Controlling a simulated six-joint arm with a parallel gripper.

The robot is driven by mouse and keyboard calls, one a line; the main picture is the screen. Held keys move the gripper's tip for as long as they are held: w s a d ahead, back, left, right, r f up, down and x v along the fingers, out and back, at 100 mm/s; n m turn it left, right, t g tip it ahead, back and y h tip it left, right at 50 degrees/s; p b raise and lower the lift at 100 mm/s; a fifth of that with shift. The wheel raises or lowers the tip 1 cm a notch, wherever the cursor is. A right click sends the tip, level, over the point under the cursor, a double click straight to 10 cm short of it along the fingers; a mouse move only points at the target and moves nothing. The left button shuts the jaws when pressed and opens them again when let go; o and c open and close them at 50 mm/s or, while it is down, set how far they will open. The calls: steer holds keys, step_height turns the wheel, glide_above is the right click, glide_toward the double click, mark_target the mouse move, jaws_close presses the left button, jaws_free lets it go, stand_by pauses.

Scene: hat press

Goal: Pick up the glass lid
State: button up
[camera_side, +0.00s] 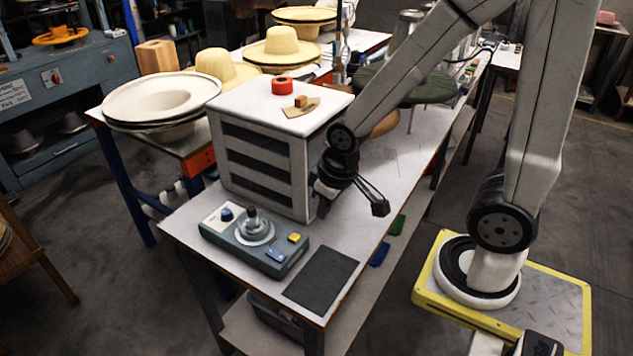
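A dark mat (321,279) lies at the near right of the bench (385,165). Hats (282,46) stand behind. The bench right of the cabinet is largely bare.

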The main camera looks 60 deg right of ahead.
steer(key=o, duration=0.9)
steer(key=n+g, duration=0.3)
steer(key=n, duration=1.5)
glide_above(250, 209)
steer(key=shift+f, duration=1.55)
steer(key=shift+f, duration=0.15)
steer(key=shift+f, duration=1.2)
